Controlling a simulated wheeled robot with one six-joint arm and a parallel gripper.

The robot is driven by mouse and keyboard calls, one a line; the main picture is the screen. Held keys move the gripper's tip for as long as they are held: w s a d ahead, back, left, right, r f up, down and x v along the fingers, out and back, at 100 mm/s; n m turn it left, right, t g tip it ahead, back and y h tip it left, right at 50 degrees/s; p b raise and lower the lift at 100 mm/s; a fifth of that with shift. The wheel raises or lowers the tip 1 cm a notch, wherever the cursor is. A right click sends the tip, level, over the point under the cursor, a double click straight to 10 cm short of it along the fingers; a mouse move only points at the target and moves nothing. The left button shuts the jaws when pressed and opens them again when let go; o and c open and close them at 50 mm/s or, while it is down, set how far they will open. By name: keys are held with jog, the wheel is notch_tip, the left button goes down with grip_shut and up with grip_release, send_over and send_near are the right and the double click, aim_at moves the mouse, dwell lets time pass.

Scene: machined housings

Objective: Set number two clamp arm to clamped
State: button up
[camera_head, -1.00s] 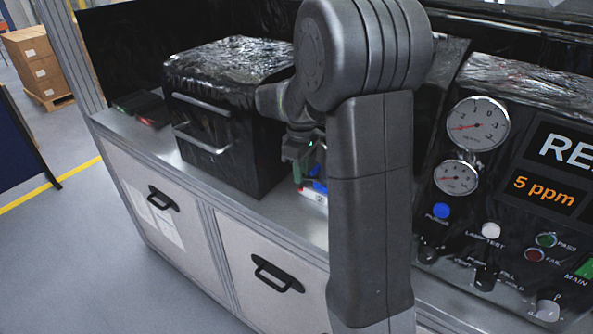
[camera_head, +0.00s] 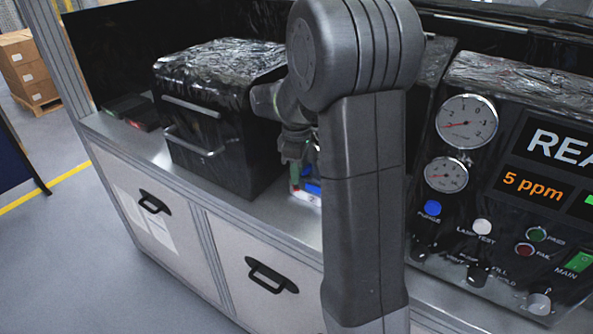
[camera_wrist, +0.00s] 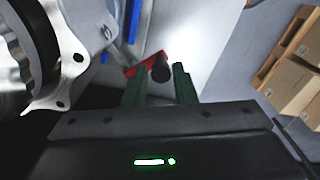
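A red clamp arm (camera_wrist: 143,66) with a black knob (camera_wrist: 161,70) shows in the wrist view, between and just beyond my gripper's fingertips. My gripper (camera_wrist: 158,74) is open, its two green fingers apart on either side of the knob; I cannot tell whether they touch it. No clamp number is readable. A silver machined housing (camera_wrist: 77,50) with bolt holes is at the left. Blue parts (camera_wrist: 111,30) lie beyond the clamp arm. In the head view my gripper (camera_head: 296,172) is partly hidden by my arm, near blue parts (camera_head: 311,187) on the bench.
A black drawer box (camera_head: 215,110) stands left of my gripper on the grey bench (camera_head: 240,215). A black panel with gauges (camera_head: 466,122) and knobs is at the right.

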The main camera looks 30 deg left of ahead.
jog(key=shift+o, duration=1.4)
notch_tip(320, 180, up, 14)
jog(key=b, duration=0.1)
jog(key=shift+b, duration=0.4)
jog(key=shift+f, duration=0.2)
notch_tip(320, 180, down, 14)
jog(key=shift+r+p, duration=0.15)
jog(key=shift+p, duration=0.75)
jog(key=shift+r, duration=0.1)
